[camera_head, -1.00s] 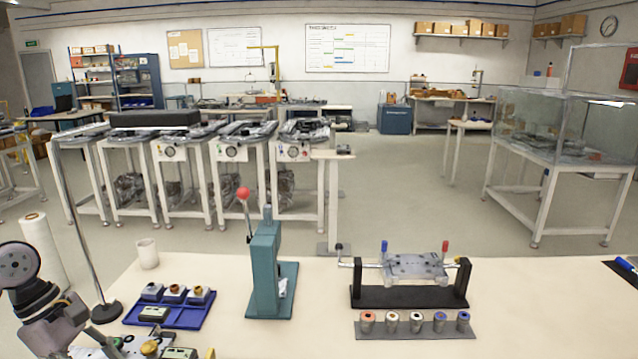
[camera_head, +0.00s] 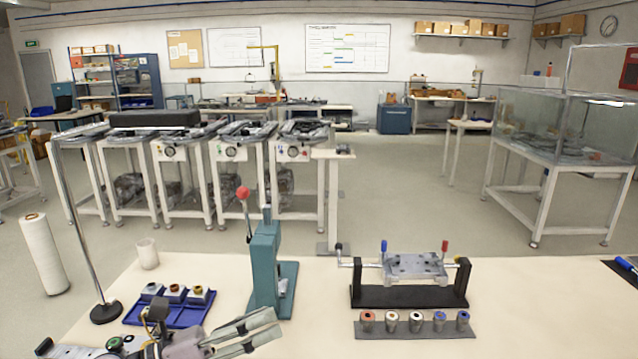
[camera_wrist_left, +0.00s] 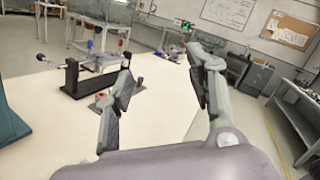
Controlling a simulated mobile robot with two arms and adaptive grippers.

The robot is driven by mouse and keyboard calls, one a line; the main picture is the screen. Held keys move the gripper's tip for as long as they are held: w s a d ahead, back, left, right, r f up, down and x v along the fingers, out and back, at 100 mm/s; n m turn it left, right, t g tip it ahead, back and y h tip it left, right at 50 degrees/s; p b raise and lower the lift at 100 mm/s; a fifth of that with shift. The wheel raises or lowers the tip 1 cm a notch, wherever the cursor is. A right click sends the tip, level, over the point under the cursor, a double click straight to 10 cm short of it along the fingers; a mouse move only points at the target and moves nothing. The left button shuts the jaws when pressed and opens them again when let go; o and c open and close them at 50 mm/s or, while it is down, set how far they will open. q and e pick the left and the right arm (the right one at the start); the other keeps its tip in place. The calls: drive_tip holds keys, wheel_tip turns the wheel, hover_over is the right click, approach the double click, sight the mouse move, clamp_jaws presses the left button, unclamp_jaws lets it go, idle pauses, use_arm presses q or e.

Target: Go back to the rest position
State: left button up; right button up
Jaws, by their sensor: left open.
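My left gripper (camera_head: 277,326) is low in the head view, over the front of the table, with its fingers pointing right. It is open, and nothing shows between the fingers. In the left wrist view, the two fingers of my left gripper (camera_wrist_left: 158,62) stand wide apart with table and floor seen between them. The gripper is in front of the teal lever press (camera_head: 265,265) and the blue tray (camera_head: 190,313), apart from the press as far as I can see. My right gripper is in neither view.
The blue tray holds several small parts. A black fixture (camera_head: 408,297) with a grey plate and a rack of ringed cylinders (camera_head: 420,330) stand right of the press. A white cup (camera_head: 147,254) and a lamp base (camera_head: 106,312) are at the left. The table's right side is mostly clear.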

use_arm(q)
drive_tip(key=w+a+f+n+t+y, duration=0.15)
drive_tip(key=a+n+t+y, duration=0.35)
drive_tip(key=n, duration=0.7)
drive_tip(key=w+a+f+n+t+y, duration=0.1)
drive_tip(key=a+f+n+t+y, duration=0.2)
drive_tip(key=n+t+y, duration=0.55)
drive_tip(key=s+a+f+n+g+y, duration=0.4)
drive_tip(key=f+n+g, duration=0.3)
drive_tip(key=f+n, duration=0.3)
drive_tip(key=s+d+f+n+g, duration=0.1)
drive_tip(key=s+f+n+g, duration=0.6)
drive_tip(key=s, duration=0.5)
drive_tip(key=s+f+n+g, duration=0.4)
drive_tip(key=s+f+g, duration=0.1)
drive_tip(key=s+f, duration=0.5)
wheel_tip(320, 180, down, 24)
drive_tip(key=s+f+g, duration=0.1)
drive_tip(key=s, duration=0.2)
drive_tip(key=s+a+f+m+g, duration=0.1)
drive_tip(key=s+a+f, duration=0.2)
drive_tip(key=s+f, duration=1.2)
drive_tip(key=shift+s+f, duration=0.15)
drive_tip(key=shift+s, duration=0.65)
